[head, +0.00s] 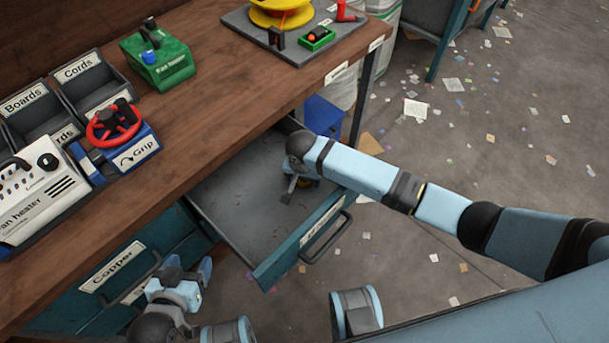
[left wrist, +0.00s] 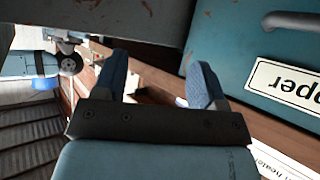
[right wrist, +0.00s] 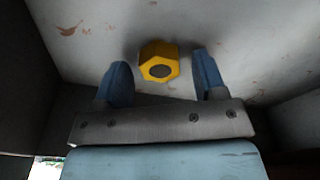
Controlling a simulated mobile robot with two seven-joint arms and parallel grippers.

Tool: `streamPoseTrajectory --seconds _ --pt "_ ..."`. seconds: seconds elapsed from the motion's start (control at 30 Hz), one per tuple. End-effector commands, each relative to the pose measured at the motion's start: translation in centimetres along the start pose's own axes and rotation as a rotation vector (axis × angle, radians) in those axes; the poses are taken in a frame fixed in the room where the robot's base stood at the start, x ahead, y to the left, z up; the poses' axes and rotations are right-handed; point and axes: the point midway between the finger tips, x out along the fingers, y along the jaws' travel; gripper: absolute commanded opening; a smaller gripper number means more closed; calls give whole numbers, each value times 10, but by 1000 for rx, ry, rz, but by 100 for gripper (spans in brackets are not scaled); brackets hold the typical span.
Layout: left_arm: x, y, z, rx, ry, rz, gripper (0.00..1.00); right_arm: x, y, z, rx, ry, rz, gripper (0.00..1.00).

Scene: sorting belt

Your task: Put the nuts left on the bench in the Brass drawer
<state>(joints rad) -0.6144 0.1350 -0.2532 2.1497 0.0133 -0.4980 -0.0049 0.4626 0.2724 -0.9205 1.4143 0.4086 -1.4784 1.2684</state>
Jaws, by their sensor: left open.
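A drawer (head: 235,205) under the bench (head: 215,80) is pulled open. Its front label is too slanted to read. My right gripper (head: 300,184) is down inside it. A yellow hex nut (right wrist: 158,66) lies on the drawer's grey floor, between and just beyond the parted fingers of the right gripper (right wrist: 161,62) in the right wrist view. My left gripper (head: 190,266) is open and empty beside the closed Copper drawer (head: 95,290). I make out no nut on the bench top.
A red-and-blue Grip device (head: 125,150), a white fan heater (head: 40,190), a green box (head: 158,62) and Boards and Cords bins (head: 35,110) stand on the bench. A grey mat (head: 250,30) holds a yellow spool and green tray. Scraps litter the floor.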

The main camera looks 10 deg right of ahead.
Motion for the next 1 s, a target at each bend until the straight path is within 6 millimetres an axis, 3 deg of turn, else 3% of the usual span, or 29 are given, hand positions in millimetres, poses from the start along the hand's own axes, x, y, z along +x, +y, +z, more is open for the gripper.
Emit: streamPoseTrajectory --seconds 0.27,0.43,0.7,1.0 --pt "2 0 1 -3 8 1 65 -10 0 -3 -2 3 -3 65" --pt "-6 0 -13 1 12 0 65 -48 -1 -2 0 1 -4 65" --pt "-6 -1 -6 -1 -18 -5 65 -105 0 -2 0 0 -2 65" --pt "-6 -1 -5 -10 -26 -5 65 -132 0 -2 0 0 0 65"
